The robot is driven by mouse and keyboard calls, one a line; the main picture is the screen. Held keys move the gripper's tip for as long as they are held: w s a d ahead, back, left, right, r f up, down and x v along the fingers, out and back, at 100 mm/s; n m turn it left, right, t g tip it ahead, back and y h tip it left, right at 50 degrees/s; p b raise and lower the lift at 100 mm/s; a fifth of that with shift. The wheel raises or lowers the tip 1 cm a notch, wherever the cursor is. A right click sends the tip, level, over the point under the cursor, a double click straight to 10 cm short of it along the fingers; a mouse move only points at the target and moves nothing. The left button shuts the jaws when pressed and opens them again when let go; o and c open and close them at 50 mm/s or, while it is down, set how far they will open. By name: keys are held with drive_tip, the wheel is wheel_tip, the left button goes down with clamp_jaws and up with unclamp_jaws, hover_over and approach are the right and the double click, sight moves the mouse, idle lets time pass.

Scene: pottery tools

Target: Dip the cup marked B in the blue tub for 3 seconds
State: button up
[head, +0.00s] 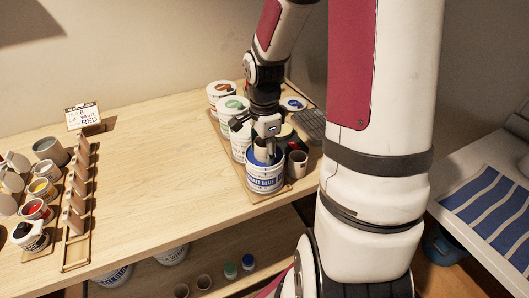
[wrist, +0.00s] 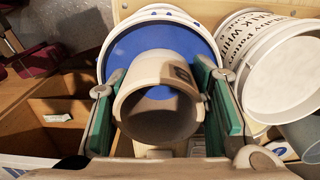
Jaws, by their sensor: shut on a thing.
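My gripper (head: 266,132) points down over the blue tub (head: 265,184), a white bucket with a blue label near the table's front edge. In the wrist view its green-padded fingers (wrist: 166,112) are shut on a beige cup (wrist: 135,88), one on each side. The cup's open mouth faces the wrist camera and its inside looks empty. A small dark mark shows on its wall, too small to read. Behind the cup lies the tub's blue glaze (wrist: 135,45). I cannot tell whether the cup's far end touches the glaze.
Other white buckets (head: 232,104) stand behind the blue tub, close to my gripper. A dark cup (head: 297,163) stands just right of the tub. At the left are a wooden rack (head: 77,190), several small pots and a card (head: 83,115). The table's middle is clear.

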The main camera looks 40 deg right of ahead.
drive_tip(key=shift+r+p, duration=1.25)
drive_tip(key=shift+r, duration=1.65)
drive_tip(key=shift+s+f, duration=0.1)
